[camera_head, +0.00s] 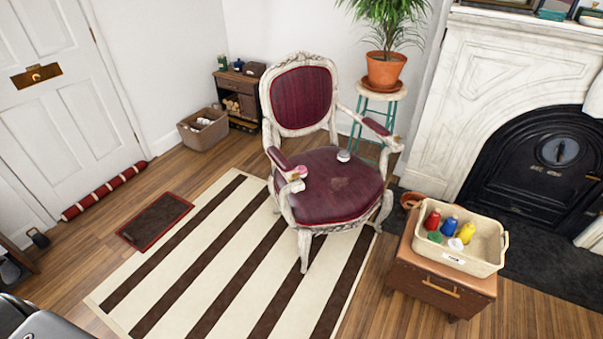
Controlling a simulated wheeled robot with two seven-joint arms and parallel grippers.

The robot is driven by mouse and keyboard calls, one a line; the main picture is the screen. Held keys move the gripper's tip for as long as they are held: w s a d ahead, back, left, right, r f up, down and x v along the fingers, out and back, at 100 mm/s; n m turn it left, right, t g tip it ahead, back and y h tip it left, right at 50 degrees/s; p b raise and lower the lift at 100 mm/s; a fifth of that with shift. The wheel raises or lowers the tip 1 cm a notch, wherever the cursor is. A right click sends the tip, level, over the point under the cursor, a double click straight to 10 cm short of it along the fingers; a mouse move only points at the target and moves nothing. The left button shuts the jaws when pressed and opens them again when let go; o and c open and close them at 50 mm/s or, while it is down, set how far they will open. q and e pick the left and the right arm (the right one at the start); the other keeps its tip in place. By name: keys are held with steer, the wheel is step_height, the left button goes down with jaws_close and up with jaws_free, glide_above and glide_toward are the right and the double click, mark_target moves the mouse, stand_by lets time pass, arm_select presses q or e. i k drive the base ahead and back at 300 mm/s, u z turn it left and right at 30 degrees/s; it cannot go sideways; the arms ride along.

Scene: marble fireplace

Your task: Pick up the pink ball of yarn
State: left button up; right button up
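A small pink round thing (300,171), which looks like the ball of yarn, shows at the front end of the left armrest of a carved chair (330,186) with dark red upholstery. I cannot tell whether it rests on the armrest or on the seat behind it. A small whitish round thing (343,155) sits towards the back of the seat. Neither of my grippers is in view.
A striped rug (213,265) lies under and before the chair. To its right, a cream bin (483,262) with several coloured bottles stands on a brown box (425,277). A potted plant (385,70) on a stool (380,97) stands behind. Floor near the doormat (155,221) is clear.

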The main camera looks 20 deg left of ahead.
mark_target(303, 170)
steer(key=k, duration=0.5)
steer(key=u, duration=0.9)
steer(key=i, duration=1.9)
steer(key=z, duration=0.75)
